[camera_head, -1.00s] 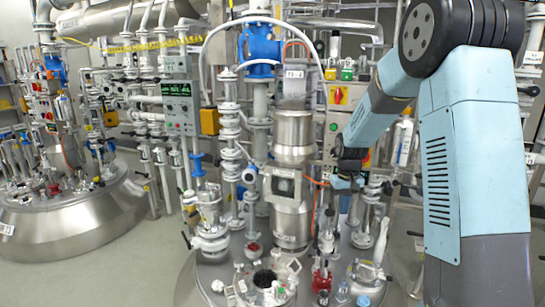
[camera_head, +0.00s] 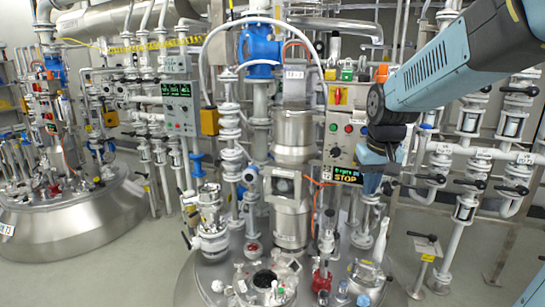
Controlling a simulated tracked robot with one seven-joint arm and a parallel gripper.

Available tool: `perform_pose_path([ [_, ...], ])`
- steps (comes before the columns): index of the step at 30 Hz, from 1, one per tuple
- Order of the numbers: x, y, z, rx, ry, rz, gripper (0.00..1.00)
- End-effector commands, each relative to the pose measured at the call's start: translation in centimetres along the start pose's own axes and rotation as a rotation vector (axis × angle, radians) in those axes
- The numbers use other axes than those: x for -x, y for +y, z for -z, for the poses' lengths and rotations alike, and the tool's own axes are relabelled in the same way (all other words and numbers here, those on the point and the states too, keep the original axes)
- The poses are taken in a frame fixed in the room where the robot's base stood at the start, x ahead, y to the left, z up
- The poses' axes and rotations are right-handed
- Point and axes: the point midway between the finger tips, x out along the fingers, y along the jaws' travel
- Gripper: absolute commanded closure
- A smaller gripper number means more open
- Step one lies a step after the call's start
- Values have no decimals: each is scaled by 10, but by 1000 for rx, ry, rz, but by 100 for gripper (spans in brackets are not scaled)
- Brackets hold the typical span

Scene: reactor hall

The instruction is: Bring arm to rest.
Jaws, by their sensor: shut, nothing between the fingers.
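My arm (camera_head: 450,75) is pale blue with dark joints. It comes in from the upper right and reaches left to a dark round joint (camera_head: 378,104) in front of the control box. Below that joint, short blue and dark arm parts (camera_head: 373,163) hang down before the right side of the box. I cannot make out my gripper's fingers at the end of the arm. No object shows held there.
A control box (camera_head: 341,134) with buttons and a lit STOP display (camera_head: 333,177) stands close behind my arm. A steel reactor lid (camera_head: 215,280) with glass and metal fittings fills the middle foreground. Pipes and valves (camera_head: 467,150) line the right.

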Motion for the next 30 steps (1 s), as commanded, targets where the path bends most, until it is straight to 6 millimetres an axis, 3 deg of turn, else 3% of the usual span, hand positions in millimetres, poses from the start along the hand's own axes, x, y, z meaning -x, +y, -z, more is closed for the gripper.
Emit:
perform_pose_path([
  [9, 49, -3, -68, -28, 103, -2, 100],
  [18, 72, -6, -130, -50, 189, 2, 100],
  [24, 76, -8, -151, -59, 219, 5, 100],
  [30, 76, -8, -155, -61, 223, 6, 100],
])
